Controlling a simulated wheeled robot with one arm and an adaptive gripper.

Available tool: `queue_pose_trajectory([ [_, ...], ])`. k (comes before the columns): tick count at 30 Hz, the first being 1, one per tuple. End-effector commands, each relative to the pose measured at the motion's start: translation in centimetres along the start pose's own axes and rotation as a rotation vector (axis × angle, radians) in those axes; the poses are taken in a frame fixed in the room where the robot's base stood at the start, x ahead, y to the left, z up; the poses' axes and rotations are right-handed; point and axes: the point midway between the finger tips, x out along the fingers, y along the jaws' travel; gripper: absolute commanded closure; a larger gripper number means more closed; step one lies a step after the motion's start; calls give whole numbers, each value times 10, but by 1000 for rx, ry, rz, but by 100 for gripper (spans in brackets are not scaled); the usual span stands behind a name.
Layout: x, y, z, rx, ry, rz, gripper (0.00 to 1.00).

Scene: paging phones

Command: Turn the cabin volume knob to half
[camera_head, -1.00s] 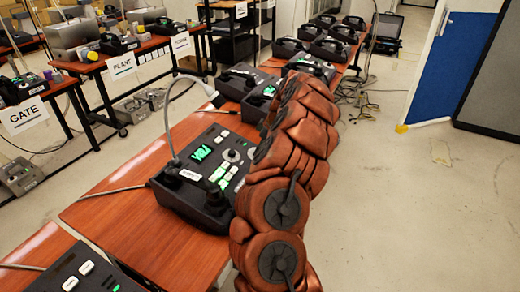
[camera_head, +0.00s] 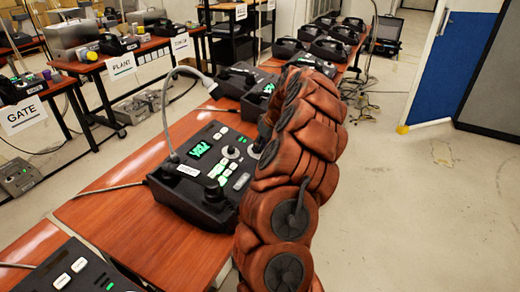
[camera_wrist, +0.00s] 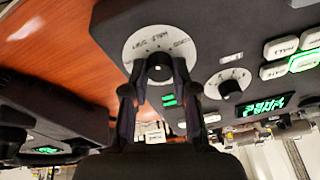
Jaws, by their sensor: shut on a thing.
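The black paging phone console (camera_head: 183,187) sits on the near wooden table, with a green display, lit buttons and a cable arching over it. In the wrist view my gripper (camera_wrist: 160,72) is shut on a dark knob (camera_wrist: 160,66) in the middle of a pale round dial plate (camera_wrist: 140,48). The plate carries printed words around its rim, upside down and too small to read surely. A smaller knob (camera_wrist: 231,89) on its own pale plate is beside it, free of the fingers. In the head view my arm hides my fingertips and the held knob.
The green display (camera_wrist: 265,106) and white buttons (camera_wrist: 285,45) lie to the right of the knobs in the wrist view. Another console (camera_head: 72,275) is at the lower left. More consoles stand behind my arm. Open floor (camera_head: 420,220) is to the right.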

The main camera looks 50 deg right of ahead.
Motion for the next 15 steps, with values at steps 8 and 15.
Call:
queue_pose_trajectory([
  [8,0,0,0,154,7,22,100],
  [15,-1,0,-1,217,9,30,100],
])
